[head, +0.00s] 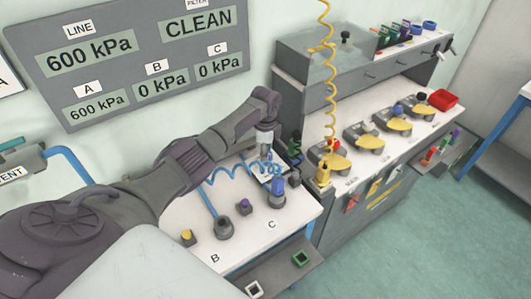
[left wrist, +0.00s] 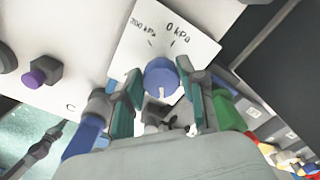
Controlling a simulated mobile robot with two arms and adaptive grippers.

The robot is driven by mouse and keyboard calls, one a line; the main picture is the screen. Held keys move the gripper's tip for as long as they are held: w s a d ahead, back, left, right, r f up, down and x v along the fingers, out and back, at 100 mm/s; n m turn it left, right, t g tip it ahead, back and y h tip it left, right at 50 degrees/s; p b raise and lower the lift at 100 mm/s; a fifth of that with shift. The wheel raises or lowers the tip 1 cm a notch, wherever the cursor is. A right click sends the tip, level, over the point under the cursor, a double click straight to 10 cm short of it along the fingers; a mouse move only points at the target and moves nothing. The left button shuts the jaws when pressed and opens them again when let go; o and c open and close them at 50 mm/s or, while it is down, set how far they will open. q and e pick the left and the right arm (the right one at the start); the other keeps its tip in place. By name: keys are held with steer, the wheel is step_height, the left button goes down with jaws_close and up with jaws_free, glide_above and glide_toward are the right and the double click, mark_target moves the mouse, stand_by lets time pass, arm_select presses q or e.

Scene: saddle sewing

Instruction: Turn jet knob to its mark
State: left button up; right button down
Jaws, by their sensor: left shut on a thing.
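The jet knob (left wrist: 162,76) is round and blue, on a white plate (left wrist: 190,28) marked "0 kPa" and what reads as "200 kPa", each with a short dark tick. A pale line shows on the knob's near side, away from the ticks. My left gripper (left wrist: 163,98) is shut on the knob, one teal-padded finger on each side. In the head view my left gripper (head: 267,158) points down at the back of the white bench (head: 305,214), and hides the knob. My right gripper is not in view.
The wall panel (head: 133,50) reads LINE 600 kPa, A 600 kPa, B and C 0 kPa. A purple knob (head: 244,206), a yellow knob (head: 187,236) and a blue coiled hose (head: 232,172) are close by. A second bench (head: 345,160) with a yellow coiled hose (head: 331,90) stands right.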

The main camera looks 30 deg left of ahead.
arm_select(q)
steer(key=shift+m, duration=0.3)
steer(key=o, duration=1.1)
steer(key=shift+o, duration=0.2)
steer(key=shift+r, duration=0.1)
step_height(320, 180, up, 12)
